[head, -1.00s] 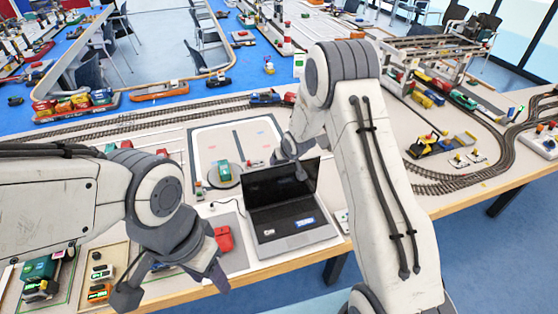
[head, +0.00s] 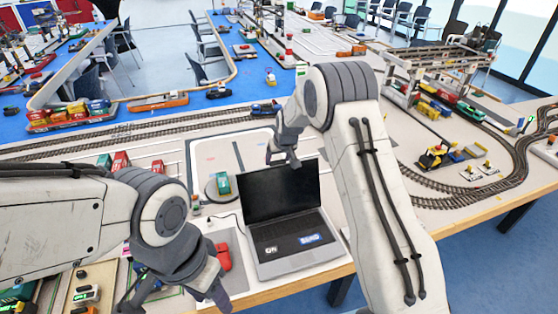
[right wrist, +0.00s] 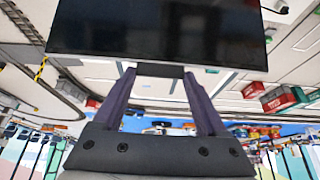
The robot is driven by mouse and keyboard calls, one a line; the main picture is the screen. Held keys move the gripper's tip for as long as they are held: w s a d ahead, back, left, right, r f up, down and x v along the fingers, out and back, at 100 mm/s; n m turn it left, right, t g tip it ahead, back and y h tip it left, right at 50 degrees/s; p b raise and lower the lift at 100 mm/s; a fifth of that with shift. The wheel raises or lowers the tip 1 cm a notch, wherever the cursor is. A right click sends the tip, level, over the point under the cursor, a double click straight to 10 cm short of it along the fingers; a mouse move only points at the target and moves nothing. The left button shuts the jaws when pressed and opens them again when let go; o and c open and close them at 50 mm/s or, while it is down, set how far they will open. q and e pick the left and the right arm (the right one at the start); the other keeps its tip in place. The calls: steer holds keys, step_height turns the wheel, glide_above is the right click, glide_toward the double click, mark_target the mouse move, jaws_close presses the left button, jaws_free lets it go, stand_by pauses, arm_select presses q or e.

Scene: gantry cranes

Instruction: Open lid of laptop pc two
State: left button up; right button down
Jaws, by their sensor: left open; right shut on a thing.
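The laptop has a grey base (head: 300,260) with a blue label and a dark label on its front. Its lid (head: 280,190) stands raised, with the black screen facing me. My right gripper (head: 284,160) is at the lid's top edge. In the right wrist view, its two fingers (right wrist: 158,70) meet the edge of the black screen (right wrist: 160,30), and it is shut on the lid. The fingertips' exact hold is partly hidden. My left gripper (head: 172,300) is open and empty, low at the left of the laptop.
A red object (head: 222,257) lies between my left gripper and the laptop. A green model on a round plate (head: 222,184) stands behind left. Rail tracks (head: 450,190) curve at the right. The table edge runs close in front of the laptop.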

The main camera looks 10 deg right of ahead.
steer(key=shift+w+r, duration=0.4)
steer(key=shift+w, duration=0.2)
steer(key=shift+c, duration=0.5)
jaws_free()
steer(key=shift+o, duration=0.5)
steer(key=shift+s+f, duration=0.15)
steer(key=shift+f, duration=0.05)
steer(key=shift+s+r+b, duration=0.25)
steer(key=shift+r+b, duration=0.05)
steer(key=shift+r, duration=0.15)
steer(key=b+v, duration=0.2)
steer(key=v, duration=0.7)
steer(key=shift+s+r, duration=0.15)
steer(key=shift+r, duration=0.05)
